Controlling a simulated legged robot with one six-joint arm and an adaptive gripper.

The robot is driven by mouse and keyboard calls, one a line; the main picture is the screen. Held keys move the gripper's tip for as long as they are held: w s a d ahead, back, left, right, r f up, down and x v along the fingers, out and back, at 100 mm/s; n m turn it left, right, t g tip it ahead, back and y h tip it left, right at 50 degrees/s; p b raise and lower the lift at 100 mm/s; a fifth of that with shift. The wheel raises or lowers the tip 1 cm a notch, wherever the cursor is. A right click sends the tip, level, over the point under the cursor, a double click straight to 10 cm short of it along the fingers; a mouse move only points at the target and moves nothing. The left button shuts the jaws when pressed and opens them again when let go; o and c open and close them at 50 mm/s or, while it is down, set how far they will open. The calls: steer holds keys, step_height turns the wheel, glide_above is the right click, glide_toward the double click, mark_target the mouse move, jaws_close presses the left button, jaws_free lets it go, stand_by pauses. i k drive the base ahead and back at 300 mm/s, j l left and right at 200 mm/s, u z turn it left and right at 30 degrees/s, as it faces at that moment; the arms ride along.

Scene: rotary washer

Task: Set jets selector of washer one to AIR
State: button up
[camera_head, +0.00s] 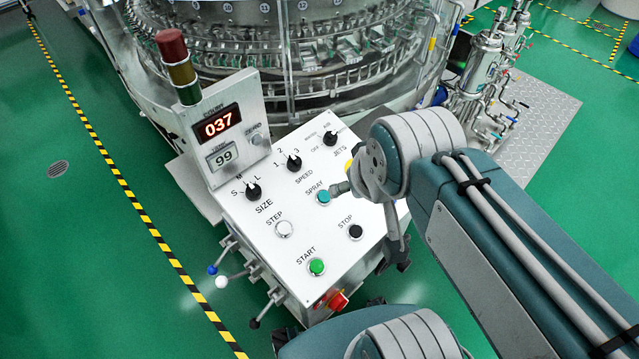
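The JETS selector (330,139) is a black rotary knob at the upper right of the white, sloped control panel (262,232).
SPEED (294,163) and SIZE (253,191) knobs are to the left. STEP (284,229), STOP (355,232) and START (316,266) buttons sit lower. A display box (222,130) with a signal lamp (175,60) rises at the left. The washer (285,60) stands behind.

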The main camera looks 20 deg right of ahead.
mark_target(330, 138)
steer(key=l, duration=0.35)
steer(key=k+l+u, duration=0.15)
steer(key=l, duration=0.15)
steer(key=i+l, duration=0.15)
steer(key=l, duration=0.2)
steer(key=i+l+u, duration=0.15)
steer(key=l, duration=0.2)
steer(key=i+l, duration=0.2)
steer(key=l, duration=0.15)
